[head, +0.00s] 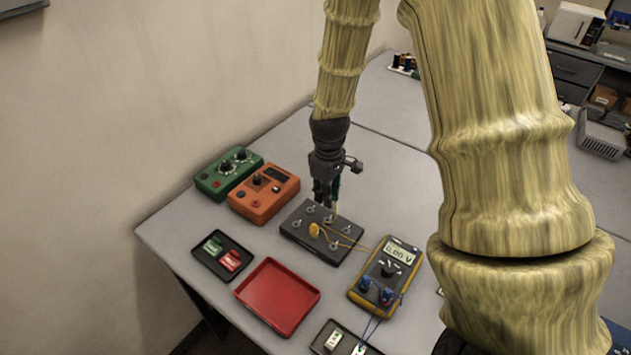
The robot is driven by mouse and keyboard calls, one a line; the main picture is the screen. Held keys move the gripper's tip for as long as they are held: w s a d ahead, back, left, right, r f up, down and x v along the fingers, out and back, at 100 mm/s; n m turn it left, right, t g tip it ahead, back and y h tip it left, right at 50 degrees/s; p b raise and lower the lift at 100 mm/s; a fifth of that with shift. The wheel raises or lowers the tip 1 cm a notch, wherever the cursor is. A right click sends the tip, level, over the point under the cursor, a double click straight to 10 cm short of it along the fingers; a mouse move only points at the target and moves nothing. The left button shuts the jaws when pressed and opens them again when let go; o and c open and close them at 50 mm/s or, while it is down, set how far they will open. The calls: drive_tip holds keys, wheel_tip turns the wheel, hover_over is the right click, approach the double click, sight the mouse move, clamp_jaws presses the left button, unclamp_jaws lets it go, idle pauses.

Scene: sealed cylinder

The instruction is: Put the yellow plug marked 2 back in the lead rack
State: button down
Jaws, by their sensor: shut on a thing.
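My gripper (326,194) points down over the back edge of a dark terminal box (291,232). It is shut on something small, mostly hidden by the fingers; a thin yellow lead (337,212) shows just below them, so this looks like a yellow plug. Another yellow plug (314,230) stands on the box top, among several round metal terminals. Yellow leads run over the box towards the multimeter (401,254). No number on either plug can be read. A small dark rack (405,66) with coloured pieces stands at the far back; I cannot tell whether it is the lead rack.
Green (229,173) and orange (264,192) instruments stand behind left of the box. A black tray (208,262) holds green and red pieces. An empty red tray (277,297) and another dark tray (322,340) lie in front. Grey table behind the box is clear.

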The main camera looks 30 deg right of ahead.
drive_tip(key=shift+s+r, duration=0.2)
drive_tip(key=shift+s, duration=0.15)
drive_tip(key=shift+w+f+b, duration=0.15)
drive_tip(key=shift+f+b, duration=0.35)
drive_tip(key=shift+f, duration=0.25)
drive_tip(key=shift+s+f+b, duration=0.6)
drive_tip(key=shift+b, duration=0.15)
drive_tip(key=shift+w+f+b, duration=0.2)
drive_tip(key=shift+f+b, duration=0.2)
drive_tip(key=shift+f, duration=0.2)
drive_tip(key=shift+w+f+b, duration=0.15)
drive_tip(key=shift+f+b, duration=0.2)
drive_tip(key=shift+f, duration=0.2)
drive_tip(key=shift+s+f+b, duration=0.25)
drive_tip(key=shift+f+b, duration=0.1)
drive_tip(key=shift+w, duration=0.1)
drive_tip(key=shift+p, duration=0.8)
